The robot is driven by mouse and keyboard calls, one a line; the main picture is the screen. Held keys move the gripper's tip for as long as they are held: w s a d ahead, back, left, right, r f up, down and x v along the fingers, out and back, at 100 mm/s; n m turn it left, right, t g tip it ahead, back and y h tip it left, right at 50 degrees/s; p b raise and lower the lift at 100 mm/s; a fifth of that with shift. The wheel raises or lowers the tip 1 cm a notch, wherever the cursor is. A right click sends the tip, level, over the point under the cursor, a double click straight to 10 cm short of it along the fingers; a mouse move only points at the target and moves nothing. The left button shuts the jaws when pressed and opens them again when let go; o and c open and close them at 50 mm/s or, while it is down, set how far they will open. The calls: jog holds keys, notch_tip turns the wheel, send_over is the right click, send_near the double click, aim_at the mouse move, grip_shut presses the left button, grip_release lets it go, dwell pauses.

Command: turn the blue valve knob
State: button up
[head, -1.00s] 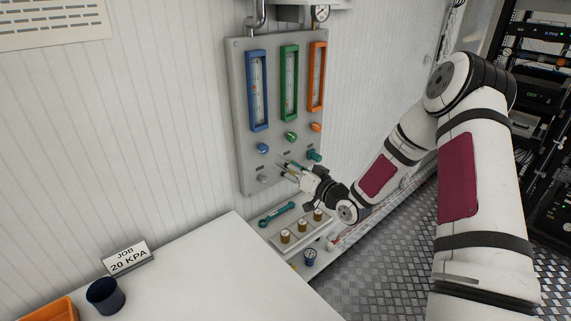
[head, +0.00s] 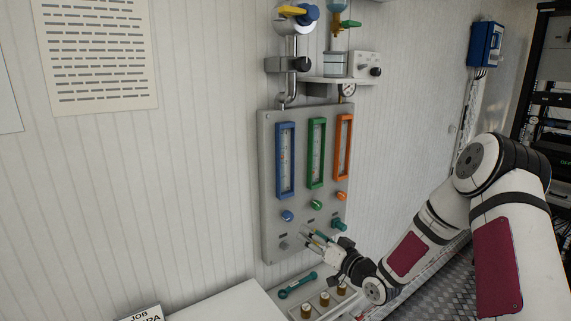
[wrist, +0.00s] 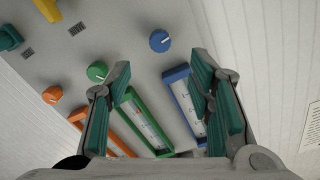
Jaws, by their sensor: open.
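The blue valve knob (head: 287,215) is a small round knob on the grey panel (head: 270,160), below the blue-framed flow tube (head: 285,160). In the wrist view the blue knob (wrist: 160,41) shows a white pointer line and lies beyond the fingertips, roughly between them sideways. My gripper (head: 312,237) is in front of the panel, to the lower right of the blue knob and apart from it. In the wrist view my gripper (wrist: 158,80) has its two teal-padded fingers spread with nothing between them.
Below is a shelf with a teal wrench (head: 297,286) and brass-coloured fittings (head: 325,299). Pipes with valves (head: 302,14) are above.

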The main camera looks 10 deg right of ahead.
aim_at(290, 219)
jog(key=w+a+n+b, duration=0.1)
jog(key=w+b, duration=0.2)
jog(key=w+a+n+b, duration=0.1)
jog(key=w+n+b, duration=0.1)
jog(key=w+b, duration=0.1)
jog(key=w+a+n+b, duration=0.1)
jog(key=w+a+b, duration=0.1)
jog(key=w+b, duration=0.1)
jog(key=shift+w+f+b, duration=0.1)
jog(key=shift+w+b, duration=0.25)
jog(key=shift+b, duration=0.55)
dwell(0.4)
grip_shut()
jog(key=shift+s+m+p, duration=0.1)
jog(key=shift+m+p, duration=0.4)
jog(key=shift+m, duration=0.1)
jog(key=shift+m+p, duration=0.3)
jog(key=shift+m, duration=0.5)
